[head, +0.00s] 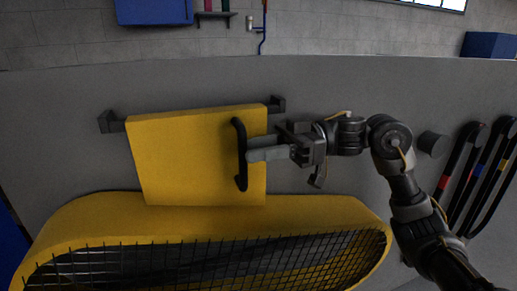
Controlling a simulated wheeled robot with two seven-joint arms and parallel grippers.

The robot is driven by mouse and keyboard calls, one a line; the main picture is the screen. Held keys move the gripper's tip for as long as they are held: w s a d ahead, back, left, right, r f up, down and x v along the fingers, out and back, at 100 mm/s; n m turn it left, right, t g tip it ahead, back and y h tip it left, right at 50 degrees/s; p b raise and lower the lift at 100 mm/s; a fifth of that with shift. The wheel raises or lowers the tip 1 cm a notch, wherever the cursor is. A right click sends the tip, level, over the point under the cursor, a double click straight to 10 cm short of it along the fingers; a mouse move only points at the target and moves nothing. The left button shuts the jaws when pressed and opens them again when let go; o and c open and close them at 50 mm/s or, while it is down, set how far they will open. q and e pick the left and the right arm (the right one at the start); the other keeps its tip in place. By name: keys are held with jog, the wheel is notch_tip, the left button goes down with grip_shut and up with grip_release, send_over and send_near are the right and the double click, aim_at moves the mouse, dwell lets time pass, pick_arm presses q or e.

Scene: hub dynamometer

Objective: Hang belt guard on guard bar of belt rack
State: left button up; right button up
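A thick yellow panel (190,160), which I take for the belt guard, stands upright and slightly tilted against the grey wall. A black vertical handle (240,153) is on its right side. The dark guard bar (113,122) shows only at its end brackets; the panel hides its middle, so I cannot tell whether the panel hooks over it. My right gripper (250,150) reaches in from the right, with its grey fingers close together at the handle, apparently shut on it. My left gripper is out of view.
A large rounded yellow frame with black mesh (315,207) fills the lower foreground; I cannot tell whether it joins the panel. Black belts with coloured bands (490,165) hang at the right, near a grey peg (432,144).

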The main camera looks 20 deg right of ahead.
jog(key=shift+o, duration=0.3)
jog(key=shift+f, duration=0.25)
jog(key=w+d+b, duration=0.1)
jog(key=d+b, duration=0.3)
jog(key=d, duration=0.6)
jog(key=shift+d+r, duration=0.15)
jog(key=shift+d, duration=0.25)
